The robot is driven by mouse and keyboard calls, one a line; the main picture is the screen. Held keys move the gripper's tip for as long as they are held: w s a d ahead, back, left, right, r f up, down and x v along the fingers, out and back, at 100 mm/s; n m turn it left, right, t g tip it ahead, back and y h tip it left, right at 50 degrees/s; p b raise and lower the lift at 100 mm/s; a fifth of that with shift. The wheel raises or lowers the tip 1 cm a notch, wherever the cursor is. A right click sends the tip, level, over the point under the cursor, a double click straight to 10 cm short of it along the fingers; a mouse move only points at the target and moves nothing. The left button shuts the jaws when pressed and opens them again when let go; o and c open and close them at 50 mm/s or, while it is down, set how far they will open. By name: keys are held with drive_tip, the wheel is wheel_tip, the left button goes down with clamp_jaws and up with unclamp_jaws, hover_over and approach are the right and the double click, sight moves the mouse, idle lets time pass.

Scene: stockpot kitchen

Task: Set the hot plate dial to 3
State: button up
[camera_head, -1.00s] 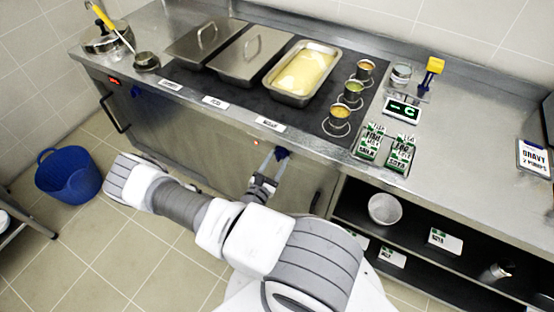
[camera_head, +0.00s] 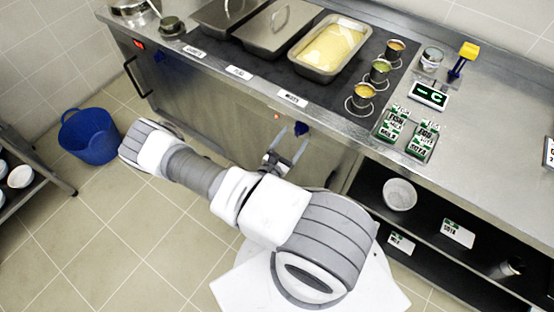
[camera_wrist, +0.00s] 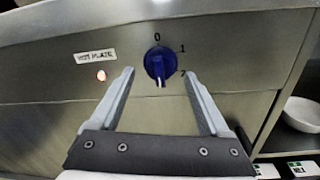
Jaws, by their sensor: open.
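The hot plate dial (camera_wrist: 159,64) is a round blue knob on the steel cabinet front. Its grip ridge points down, with a pale mark at the lower end. Numerals 0 above, 1 at upper right and 2 at lower right show; no numeral is readable below it. My gripper (camera_wrist: 158,72) is open and empty, its fingertips left and right of the dial and apart from it. In the head view my gripper (camera_head: 290,140) is just below and left of the dial (camera_head: 301,129).
A HOT PLATE label (camera_wrist: 96,56) and a lit red lamp (camera_wrist: 101,76) are left of the dial. The counter above holds a tray of yellow food (camera_head: 331,47) and several small pots. An open shelf with a white bowl (camera_head: 399,194) is to the right.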

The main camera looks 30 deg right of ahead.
drive_tip(key=v, duration=1.5)
drive_tip(key=shift+a+b, duration=0.3)
drive_tip(key=shift+b, duration=0.1)
drive_tip(key=shift+s, duration=0.1)
drive_tip(key=s+a+r+m+g+y, duration=0.1)
drive_tip(key=r+m+y, duration=0.4)
drive_tip(key=r, duration=0.8)
drive_tip(key=s+a+r+m+y, duration=0.2)
drive_tip(key=a+r+m+y, duration=0.2)
drive_tip(key=r+m, duration=0.5)
drive_tip(key=s+a+r+m+g+y, duration=0.1)
drive_tip(key=r+m+y, duration=0.5)
drive_tip(key=r, duration=1.3)
drive_tip(key=shift+s+a+m+g+y, duration=0.3)
drive_tip(key=shift+s+a+m+y, duration=0.15)
drive_tip(key=shift+s+a, duration=0.4)
